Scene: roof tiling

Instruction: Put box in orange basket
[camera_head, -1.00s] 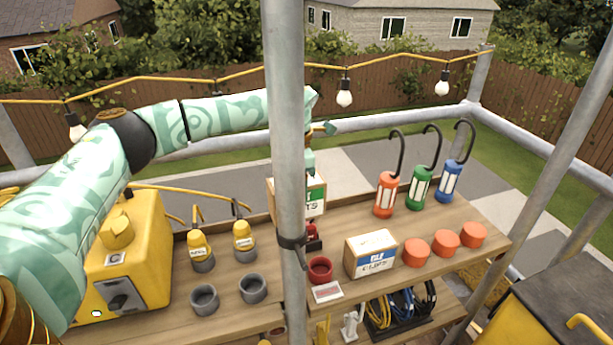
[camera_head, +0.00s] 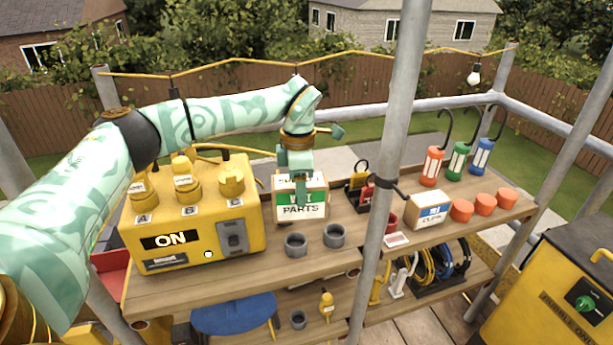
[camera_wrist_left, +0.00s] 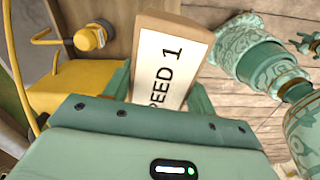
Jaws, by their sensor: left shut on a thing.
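My left gripper (camera_head: 301,190) points down and is shut on the top part of a brown box (camera_head: 287,213) with a white and green label reading PARTS. The box shows in front of the shelf's back, behind the grey cups. In the left wrist view the held box (camera_wrist_left: 165,65) fills the space between my fingers, with a white label partly reading "PEED 1". A second box (camera_head: 429,210), with a blue CLIPS label, stands on the shelf right of the pole. I see no orange basket.
A yellow control box (camera_head: 205,215) stands left of the held box. Grey cups (camera_head: 296,244) sit in front of it. A metal pole (camera_head: 398,110) rises to its right. Orange cups (camera_head: 485,203) and lanterns (camera_head: 457,163) stand farther right. A lower shelf (camera_head: 420,290) holds cables.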

